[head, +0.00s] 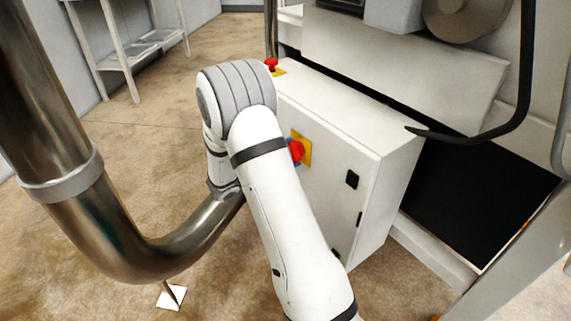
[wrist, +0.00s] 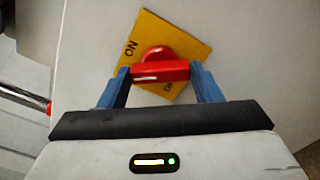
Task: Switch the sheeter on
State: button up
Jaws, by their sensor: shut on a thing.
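The sheeter's main switch is a red rotary handle (wrist: 160,72) on a yellow plate (wrist: 190,46). In the wrist view my gripper (wrist: 160,78) has its two blue fingers on either end of the handle, shut on it. The handle lies level across that view, with a white mark on its left half. The plate is tilted to it, with "ON" lettering at its upper left and partly hidden lettering at its lower right. In the head view the red handle (head: 296,150) shows on the white control box (head: 335,165), partly behind my arm.
A red mushroom button on a yellow base (head: 271,65) sits on the box's far top edge. A bent black bar (head: 500,130) hangs over the box's right side. A white rack (head: 135,50) stands at the back left. Open floor (head: 150,130) lies left of the box.

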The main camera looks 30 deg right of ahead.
jog(key=m+b, duration=0.6)
jog(key=b, duration=0.2)
jog(key=shift+w+m, duration=0.15)
jog(key=shift+m, duration=0.15)
jog(key=shift+o, duration=0.2)
jog(key=shift+r+b, duration=0.1)
jog(key=shift+b, duration=0.3)
jog(key=shift+c, duration=0.2)
jog(key=o, duration=1)
